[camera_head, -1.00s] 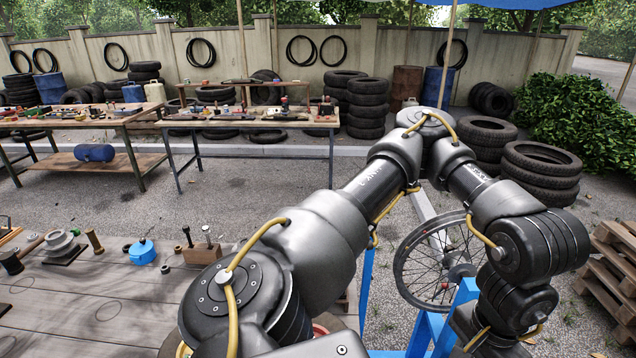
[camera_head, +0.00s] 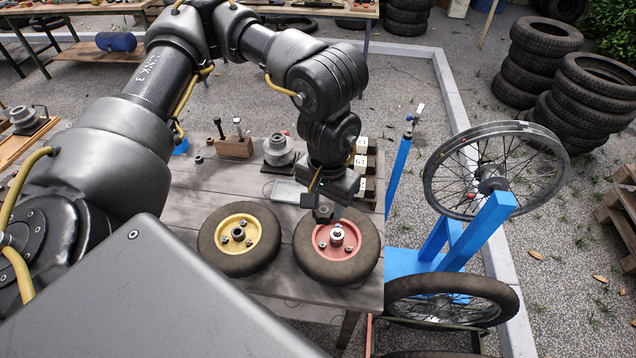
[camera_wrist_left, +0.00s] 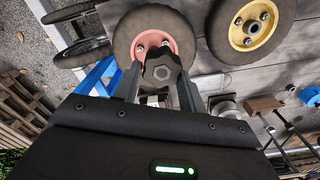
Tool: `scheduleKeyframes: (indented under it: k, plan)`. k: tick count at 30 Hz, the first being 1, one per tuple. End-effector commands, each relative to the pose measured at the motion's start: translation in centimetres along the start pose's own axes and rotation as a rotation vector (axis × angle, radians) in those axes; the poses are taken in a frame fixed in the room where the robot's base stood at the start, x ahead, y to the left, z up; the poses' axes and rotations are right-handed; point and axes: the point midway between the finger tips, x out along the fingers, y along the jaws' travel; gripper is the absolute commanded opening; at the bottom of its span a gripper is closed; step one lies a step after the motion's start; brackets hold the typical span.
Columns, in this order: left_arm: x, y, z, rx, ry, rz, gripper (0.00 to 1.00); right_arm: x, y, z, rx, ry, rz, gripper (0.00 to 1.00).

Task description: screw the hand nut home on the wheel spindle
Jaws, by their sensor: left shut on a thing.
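A wheel with a red hub (camera_head: 310,262) lies flat on the grey table, its pale metal spindle (camera_head: 337,237) standing up from the hub. My left gripper (camera_head: 325,203) hangs just above the far-left side of that hub. In the wrist view the nut covers part of the red hub (camera_wrist_left: 152,42) and hides the spindle. My right gripper is out of view.
A wheel with a yellow hub (camera_head: 212,247) lies close left. Behind stand a grey stepped part (camera_head: 279,150), a wooden block with pins (camera_head: 234,147) and a row of dark blocks (camera_head: 367,165). A blue stand (camera_head: 484,232) with a spoked wheel (camera_head: 432,178) is right of the table.

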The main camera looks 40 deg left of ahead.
Motion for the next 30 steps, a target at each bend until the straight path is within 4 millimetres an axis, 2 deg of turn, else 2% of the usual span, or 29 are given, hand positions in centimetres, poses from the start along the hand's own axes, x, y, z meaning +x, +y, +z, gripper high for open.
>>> scheduleKeyframes:
  k: [1,5,6,12,15,19,30]
  plan:
    - [-0.1,0.3,-0.4,-0.037,-0.002,0.001,0.19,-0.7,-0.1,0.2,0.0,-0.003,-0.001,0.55]
    - [0.6,1.0,-2.4,-0.264,-0.009,-0.001,0.19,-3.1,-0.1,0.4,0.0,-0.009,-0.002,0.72]
    - [1.2,1.1,-3.1,-0.361,-0.01,-0.002,0.19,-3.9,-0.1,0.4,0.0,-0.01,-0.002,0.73]
    - [4.8,0.2,-5.5,-0.787,-0.007,-0.004,0.19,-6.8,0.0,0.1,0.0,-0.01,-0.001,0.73]
    - [6.2,-0.3,-5.8,-0.902,-0.005,-0.002,0.19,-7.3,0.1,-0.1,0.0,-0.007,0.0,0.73]
    - [7.0,-0.7,-6.0,-0.962,-0.001,0.0,0.19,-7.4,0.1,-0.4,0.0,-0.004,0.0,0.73]
    - [7.2,-0.6,-6.0,-0.962,0.0,0.001,0.19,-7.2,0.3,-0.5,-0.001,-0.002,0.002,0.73]
